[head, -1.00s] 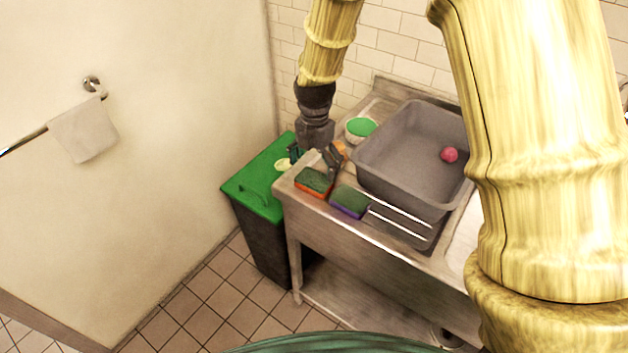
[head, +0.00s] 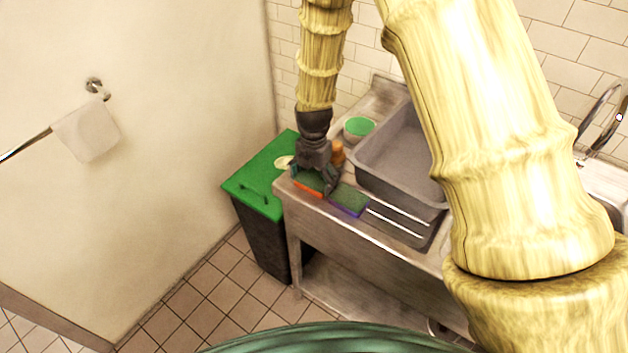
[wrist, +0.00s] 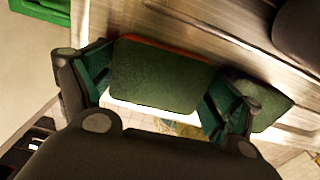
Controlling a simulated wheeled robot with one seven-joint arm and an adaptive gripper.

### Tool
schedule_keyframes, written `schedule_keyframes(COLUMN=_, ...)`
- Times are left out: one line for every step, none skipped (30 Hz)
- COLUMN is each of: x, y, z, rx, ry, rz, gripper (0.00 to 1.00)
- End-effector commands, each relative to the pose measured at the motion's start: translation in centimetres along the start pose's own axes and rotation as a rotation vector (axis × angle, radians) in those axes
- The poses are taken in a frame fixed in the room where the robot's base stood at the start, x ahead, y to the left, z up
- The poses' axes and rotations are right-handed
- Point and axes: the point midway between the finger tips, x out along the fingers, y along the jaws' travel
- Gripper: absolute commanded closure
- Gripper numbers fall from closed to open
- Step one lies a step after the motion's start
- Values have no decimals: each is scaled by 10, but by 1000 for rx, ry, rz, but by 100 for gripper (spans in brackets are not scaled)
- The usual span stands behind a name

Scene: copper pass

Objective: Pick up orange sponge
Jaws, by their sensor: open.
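The orange sponge (head: 307,187) has a dark green scouring top and lies at the left front corner of the metal counter. In the wrist view its green top (wrist: 160,75) fills the space between the fingers, with a thin orange edge at the far side. My gripper (head: 315,178) is down over it and open, one finger on each side of the sponge (wrist: 165,95). I cannot tell whether the fingers touch it. The gripper hides part of the sponge in the head view.
A purple sponge with a green top (head: 348,200) lies just right of my gripper. A grey basin (head: 395,180) stands behind it. A green-topped round container (head: 358,127) and an orange-brown object (head: 338,152) stand near the wall. A green-lidded bin (head: 255,190) is at left.

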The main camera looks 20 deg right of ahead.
Motion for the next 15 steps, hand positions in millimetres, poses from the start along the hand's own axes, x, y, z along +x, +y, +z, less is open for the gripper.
schedule_keyframes(x=0, y=0, z=0, rx=0, ry=0, rz=0, gripper=10)
schedule_keyframes(x=0, y=0, z=0, rx=0, ry=0, rz=0, gripper=10)
schedule_keyframes(x=0, y=0, z=0, rx=0, ry=0, rz=0, gripper=10)
schedule_keyframes(x=0, y=0, z=0, rx=0, ry=0, rz=0, gripper=15)
schedule_keyframes(x=0, y=0, z=0, rx=0, ry=0, rz=0, gripper=20)
schedule_keyframes(x=0, y=0, z=0, rx=0, ry=0, rz=0, gripper=24)
schedule_keyframes(x=0, y=0, z=0, rx=0, ry=0, rz=0, gripper=24)
schedule_keyframes(x=0, y=0, z=0, rx=0, ry=0, rz=0, gripper=24)
schedule_keyframes(x=0, y=0, z=0, rx=0, ry=0, rz=0, gripper=24)
schedule_keyframes(x=0, y=0, z=0, rx=0, ry=0, rz=0, gripper=24)
schedule_keyframes(x=0, y=0, z=0, rx=0, ry=0, rz=0, gripper=24)
schedule_keyframes(x=0, y=0, z=0, rx=0, ry=0, rz=0, gripper=24)
schedule_keyframes(x=0, y=0, z=0, rx=0, ry=0, rz=0, gripper=24)
schedule_keyframes(x=0, y=0, z=0, rx=0, ry=0, rz=0, gripper=24)
schedule_keyframes(x=0, y=0, z=0, rx=0, ry=0, rz=0, gripper=24)
